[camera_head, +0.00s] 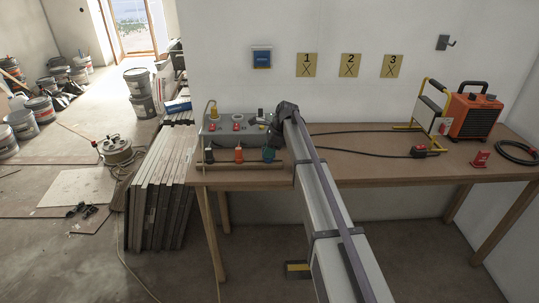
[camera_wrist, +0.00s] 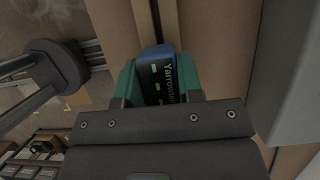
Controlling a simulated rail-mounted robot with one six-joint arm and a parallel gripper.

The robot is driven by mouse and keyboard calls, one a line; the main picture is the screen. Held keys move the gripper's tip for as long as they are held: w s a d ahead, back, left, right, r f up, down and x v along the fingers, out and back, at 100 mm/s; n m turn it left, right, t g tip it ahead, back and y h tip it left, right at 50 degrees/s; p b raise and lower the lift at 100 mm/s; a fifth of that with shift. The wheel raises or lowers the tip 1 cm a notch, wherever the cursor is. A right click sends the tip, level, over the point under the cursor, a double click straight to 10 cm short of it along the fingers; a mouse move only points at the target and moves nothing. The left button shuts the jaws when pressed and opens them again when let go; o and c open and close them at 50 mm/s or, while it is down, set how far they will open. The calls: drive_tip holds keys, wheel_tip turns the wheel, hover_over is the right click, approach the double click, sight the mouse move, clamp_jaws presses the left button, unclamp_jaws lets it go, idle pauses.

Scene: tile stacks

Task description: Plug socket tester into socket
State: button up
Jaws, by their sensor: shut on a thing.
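The wooden rack (camera_head: 238,165) also holds a dark plug (camera_head: 208,155) and an orange one (camera_head: 239,155). A yellow plug (camera_head: 212,108) stands at the socket box. An orange heater (camera_head: 472,112), a work lamp (camera_head: 430,110) and cables lie along the right of the table (camera_head: 375,168).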

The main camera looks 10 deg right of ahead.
drive_tip(key=shift+c, duration=0.6)
drive_tip(key=shift+r+p, duration=2.5)
drive_tip(key=shift+r+p, duration=0.75)
drive_tip(key=shift+p, duration=0.05)
drive_tip(key=shift+f, duration=0.2)
